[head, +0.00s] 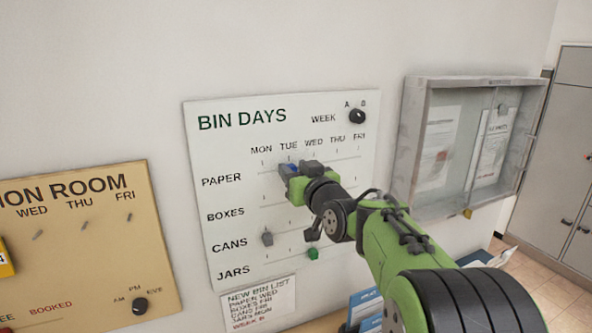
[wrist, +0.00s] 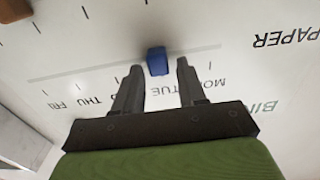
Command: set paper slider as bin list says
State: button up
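The white BIN DAYS board (head: 235,150) hangs on the wall. Its paper slider is a blue block (head: 292,168) in the top row, under TUE. In the wrist view the blue slider (wrist: 157,61) sits on its slot, with the day labels upside down. My gripper (head: 296,172) is at the board over this slider. In the wrist view my gripper (wrist: 158,72) is open, one finger on each side of the slider, with a visible gap to each. The bin list (head: 258,303) below the board reads PAPER WED.
A grey slider (head: 267,238) is in the cans row and a green one (head: 313,253) in the jars row. A brown slider (wrist: 14,9) shows in the wrist view's corner. The week knob (head: 357,116) is upper right. A glass-fronted case (head: 465,140) juts out to the right.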

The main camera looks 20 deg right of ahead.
grip_shut()
jog(key=d+b, duration=0.2)
jog(key=d, duration=0.4)
jog(key=shift+d, duration=0.15)
jog(key=shift+o, duration=1.1)
grip_release()
